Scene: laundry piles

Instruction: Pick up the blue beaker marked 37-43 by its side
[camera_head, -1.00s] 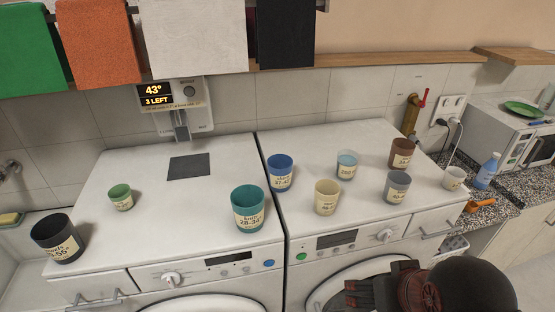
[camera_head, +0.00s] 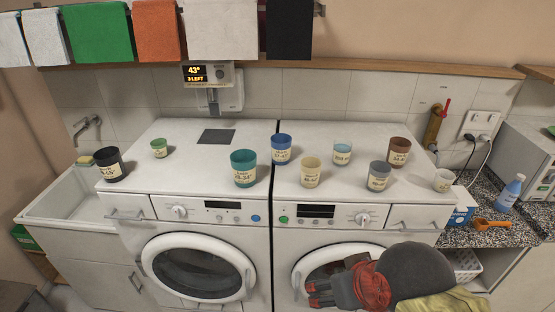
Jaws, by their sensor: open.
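The blue beaker (camera_head: 281,149) stands upright near the left edge of the right-hand washing machine's top. Its cream label seems to read 37-43, though the small print is hard to make out. A teal beaker (camera_head: 243,168) stands to its left and nearer the front, and a cream beaker (camera_head: 311,172) to its right and nearer the front. My gripper (camera_head: 314,293) is low in the picture, in front of the right machine's door, well below and apart from the blue beaker. It is open with nothing visible between its fingers.
Black (camera_head: 109,164) and green (camera_head: 159,148) beakers stand on the left machine. Light blue (camera_head: 342,153), grey (camera_head: 378,176), brown (camera_head: 399,151) and white (camera_head: 443,180) beakers stand on the right machine. A wall display (camera_head: 208,74) reads 43° and 3 LEFT. The right machine's front strip is clear.

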